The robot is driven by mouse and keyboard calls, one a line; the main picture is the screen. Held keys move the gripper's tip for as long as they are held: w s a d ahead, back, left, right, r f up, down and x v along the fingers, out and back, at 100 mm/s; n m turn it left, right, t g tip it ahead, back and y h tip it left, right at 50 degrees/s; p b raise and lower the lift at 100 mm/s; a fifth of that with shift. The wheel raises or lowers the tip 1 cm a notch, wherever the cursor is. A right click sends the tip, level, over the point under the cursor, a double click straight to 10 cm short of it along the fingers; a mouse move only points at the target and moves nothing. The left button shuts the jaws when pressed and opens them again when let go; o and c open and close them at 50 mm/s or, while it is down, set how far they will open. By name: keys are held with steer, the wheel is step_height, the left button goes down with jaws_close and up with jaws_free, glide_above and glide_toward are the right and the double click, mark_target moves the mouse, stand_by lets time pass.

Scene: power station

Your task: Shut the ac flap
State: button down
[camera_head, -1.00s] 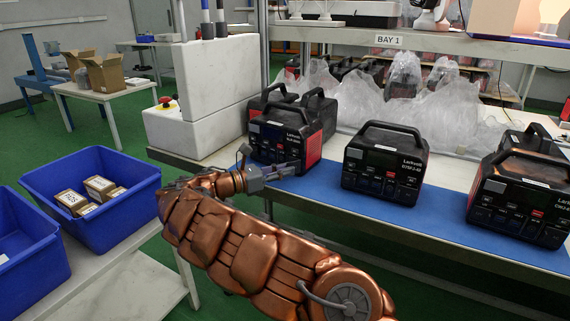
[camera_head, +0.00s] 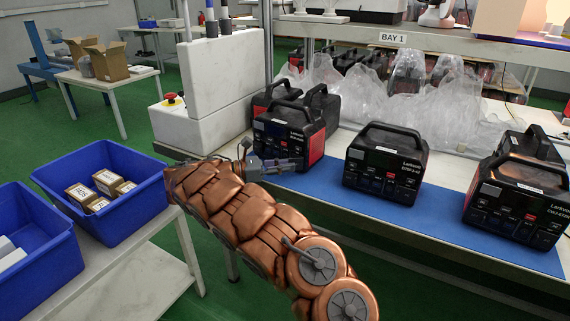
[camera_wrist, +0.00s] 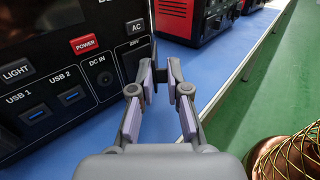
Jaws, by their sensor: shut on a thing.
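The power station (camera_head: 287,133) at the left end of the blue mat is black with red sides and a top handle. In the wrist view its front panel (camera_wrist: 60,60) shows the red POWER button, the AC button (camera_wrist: 136,27), DC IN and USB ports. Below the AC button is a dark socket area. The ac flap (camera_wrist: 153,52) seems to stand out edge-on at the panel's right side, mostly hidden by my fingers. My gripper (camera_head: 292,163) is at the station's lower right front; its fingertips (camera_wrist: 164,72) are close together, shut on the flap.
Two more power stations (camera_head: 385,165) (camera_head: 518,195) stand to the right on the blue mat (camera_head: 350,205). Clear plastic bags (camera_head: 440,110) lie behind. Blue crates (camera_head: 140,165) (camera_head: 40,235), one with small boxes, are at the left. A white block with a red button (camera_head: 172,99) stands beside the bench.

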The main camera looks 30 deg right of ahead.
steer(key=shift+s+f, duration=0.1)
steer(key=shift+f, duration=0.05)
stand_by(0.6)
steer(key=c, duration=1.2)
jaws_free()
steer(key=shift+w+a, duration=0.3)
steer(key=shift+a, duration=0.35)
steer(key=shift+w+a, duration=0.1)
steer(key=shift+a, duration=0.5)
steer(key=shift+v, duration=0.8)
steer(key=shift+w+a+f, duration=0.1)
steer(key=shift+w+a, duration=0.05)
steer(key=shift+a, duration=0.3)
